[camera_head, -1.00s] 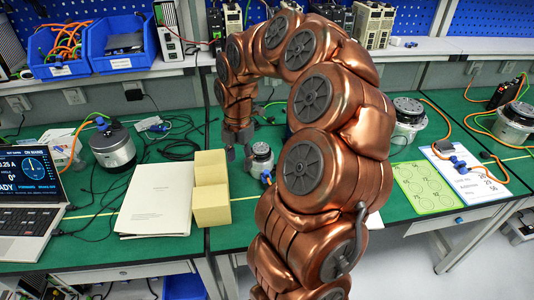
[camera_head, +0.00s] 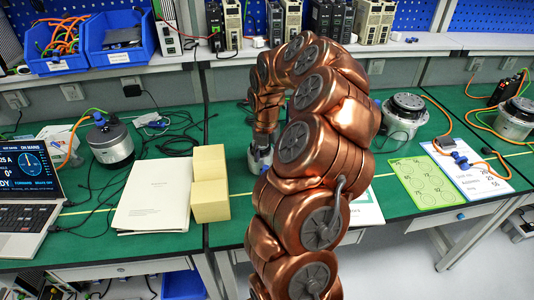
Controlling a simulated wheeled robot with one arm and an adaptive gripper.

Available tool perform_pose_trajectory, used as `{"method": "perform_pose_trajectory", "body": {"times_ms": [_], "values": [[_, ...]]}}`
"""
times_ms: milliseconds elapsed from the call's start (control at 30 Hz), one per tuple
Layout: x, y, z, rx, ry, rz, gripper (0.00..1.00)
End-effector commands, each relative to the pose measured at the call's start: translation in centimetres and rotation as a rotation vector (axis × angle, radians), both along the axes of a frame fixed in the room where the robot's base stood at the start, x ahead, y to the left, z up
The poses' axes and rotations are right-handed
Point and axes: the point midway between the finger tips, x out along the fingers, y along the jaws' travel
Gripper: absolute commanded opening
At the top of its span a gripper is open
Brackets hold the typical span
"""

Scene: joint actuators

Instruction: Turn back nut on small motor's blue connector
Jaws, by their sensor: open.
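The small motor (camera_head: 256,161) is a silver cylinder standing on the green table near the middle. Its right side is hidden behind my copper arm. A small patch of blue (camera_head: 265,169) shows low on its front, likely the blue connector; the nut cannot be made out. My gripper (camera_head: 262,142) points down at the top of the small motor and overlaps it in the picture. It is open, with its fingers small and partly lost against the motor. Whether they touch the motor cannot be told.
A yellow block (camera_head: 211,197) and a paper booklet (camera_head: 155,195) lie left of the small motor. Another motor (camera_head: 110,143) and a laptop (camera_head: 28,195) are further left. A larger motor (camera_head: 404,114) and a green card (camera_head: 425,183) are at right. Loose black cables lie behind the booklet.

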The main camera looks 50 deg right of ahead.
Motion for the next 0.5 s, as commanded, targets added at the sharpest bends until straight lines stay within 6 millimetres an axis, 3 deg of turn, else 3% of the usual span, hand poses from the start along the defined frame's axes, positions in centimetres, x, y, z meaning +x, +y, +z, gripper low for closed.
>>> {"method": "perform_pose_trajectory", "body": {"times_ms": [500], "values": [[0.0, 0.0, -5.0, 0.0, 0.001, 0.0, 0.5]]}}
